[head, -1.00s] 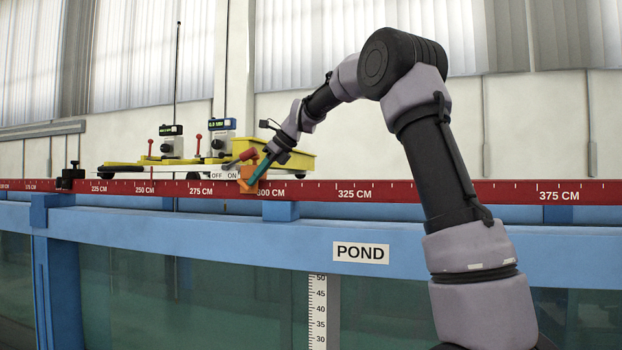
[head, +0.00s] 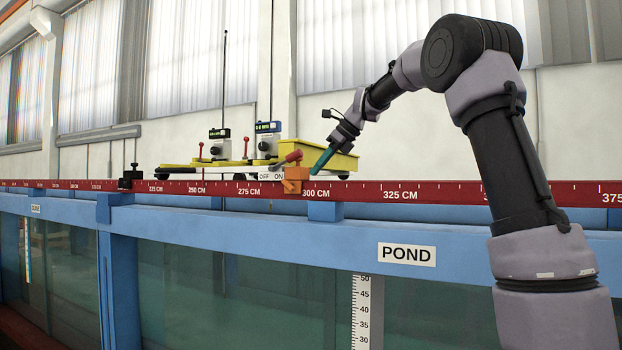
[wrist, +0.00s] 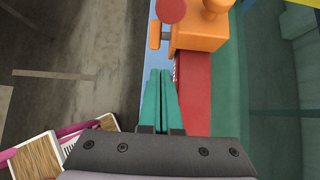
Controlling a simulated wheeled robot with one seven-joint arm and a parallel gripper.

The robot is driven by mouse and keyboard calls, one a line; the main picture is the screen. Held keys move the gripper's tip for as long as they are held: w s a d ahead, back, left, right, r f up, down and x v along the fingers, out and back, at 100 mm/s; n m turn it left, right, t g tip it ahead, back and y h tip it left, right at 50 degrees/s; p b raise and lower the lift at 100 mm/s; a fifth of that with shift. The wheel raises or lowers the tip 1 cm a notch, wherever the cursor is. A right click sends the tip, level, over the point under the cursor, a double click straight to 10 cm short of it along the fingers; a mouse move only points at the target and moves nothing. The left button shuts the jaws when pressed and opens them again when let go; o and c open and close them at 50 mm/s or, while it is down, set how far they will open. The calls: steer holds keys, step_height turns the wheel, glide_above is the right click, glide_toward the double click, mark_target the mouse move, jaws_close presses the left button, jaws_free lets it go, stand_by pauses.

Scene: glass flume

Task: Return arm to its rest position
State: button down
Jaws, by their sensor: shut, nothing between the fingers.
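My gripper (head: 322,161) is at the end of my raised, bent arm, above the flume's red scale rail. Its teal fingers are together with nothing between them, as the wrist view (wrist: 160,72) also shows. In the head view the fingertips are just right of an orange clamp block (head: 296,174) with a red-knobbed lever (head: 289,158). In the wrist view the orange block (wrist: 202,32) lies beyond the fingertips, with a visible gap to them.
The red scale rail (head: 400,191) runs along the blue flume frame (head: 230,225). A carriage with a yellow tray (head: 318,158) and two instruments with displays stands behind the clamp. A black clamp (head: 131,178) sits on the rail further left. A pink-edged box (wrist: 60,148) is at lower left in the wrist view.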

steer(key=v, duration=0.6)
steer(key=shift+d, duration=0.25)
steer(key=s+d+f+n+t+h, duration=0.1)
steer(key=s+d+f+n, duration=0.2)
steer(key=s+f+n, duration=0.3)
steer(key=s+d+f+n+t+h, duration=0.1)
steer(key=s+d+f+n, duration=0.3)
steer(key=s, duration=1.2)
steer(key=s+d+f+n+t+h, duration=0.1)
steer(key=s+d+f+n+h, duration=0.2)
steer(key=s+f+n, duration=0.5)
steer(key=s+d+n, duration=0.1)
steer(key=s+n, duration=0.1)
steer(key=s, duration=0.1)
steer(key=shift+s, duration=0.1)
